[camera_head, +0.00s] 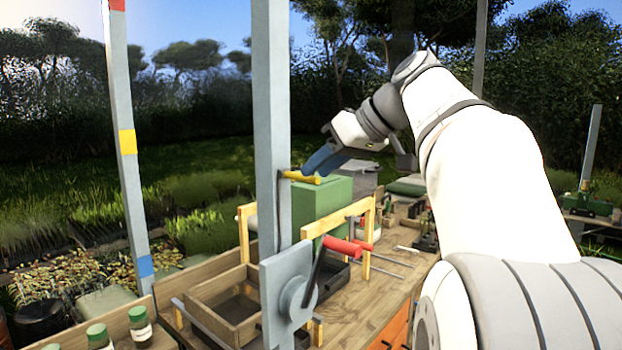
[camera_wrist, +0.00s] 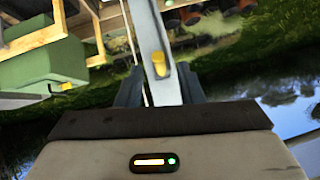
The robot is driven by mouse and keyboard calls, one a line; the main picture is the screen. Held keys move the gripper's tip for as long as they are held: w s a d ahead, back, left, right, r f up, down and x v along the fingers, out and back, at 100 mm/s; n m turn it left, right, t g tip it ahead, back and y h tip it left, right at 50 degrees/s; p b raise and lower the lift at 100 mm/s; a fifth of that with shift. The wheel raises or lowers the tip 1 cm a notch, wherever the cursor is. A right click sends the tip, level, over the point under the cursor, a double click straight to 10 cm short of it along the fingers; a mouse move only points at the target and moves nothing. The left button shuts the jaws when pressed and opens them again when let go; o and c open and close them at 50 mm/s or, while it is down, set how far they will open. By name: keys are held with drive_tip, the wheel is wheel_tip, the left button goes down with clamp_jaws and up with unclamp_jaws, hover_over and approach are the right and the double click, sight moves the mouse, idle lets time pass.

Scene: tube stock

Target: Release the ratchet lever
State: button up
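A short yellow lever (camera_head: 302,177) sticks out to the right from a tall grey post (camera_head: 271,120). In the wrist view the yellow lever (camera_wrist: 159,65) shows end-on against the post. My gripper (camera_head: 316,164) is just above and right of the lever, with its blue-grey fingers angled down toward it. In the wrist view my gripper (camera_wrist: 160,88) has its fingers apart, one on each side of the post, with the lever ahead of the gap. Nothing is visibly held. I cannot tell whether a finger touches the lever.
A crank with a red handle (camera_head: 345,247) sits on a grey plate (camera_head: 283,290) low on the post. A green block (camera_head: 325,203) stands behind, between yellowish wooden frames (camera_head: 335,218). A wooden tray (camera_head: 205,290) and bottles (camera_head: 140,325) are at the lower left.

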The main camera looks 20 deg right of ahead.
drive_tip(key=v, duration=0.3)
drive_tip(key=shift+s+d+r, duration=0.2)
drive_tip(key=s+a+f+m+g+h, duration=0.1)
drive_tip(key=a+f+m+g+h, duration=0.2)
drive_tip(key=f, duration=0.9)
drive_tip(key=s+a+f+h, duration=0.1)
drive_tip(key=s+a+f, duration=0.1)
drive_tip(key=s+f, duration=0.3)
drive_tip(key=s+a+f+m+h+b, duration=0.1)
drive_tip(key=s+f, duration=0.5)
drive_tip(key=f, duration=0.7)
drive_tip(key=s+a+f+m+g+h+b, duration=0.1)
drive_tip(key=s+a+f, duration=0.2)
drive_tip(key=f, duration=0.6)
drive_tip(key=s, duration=0.2)
drive_tip(key=shift+s+f+h, duration=0.3)
drive_tip(key=shift+s+f, duration=0.05)
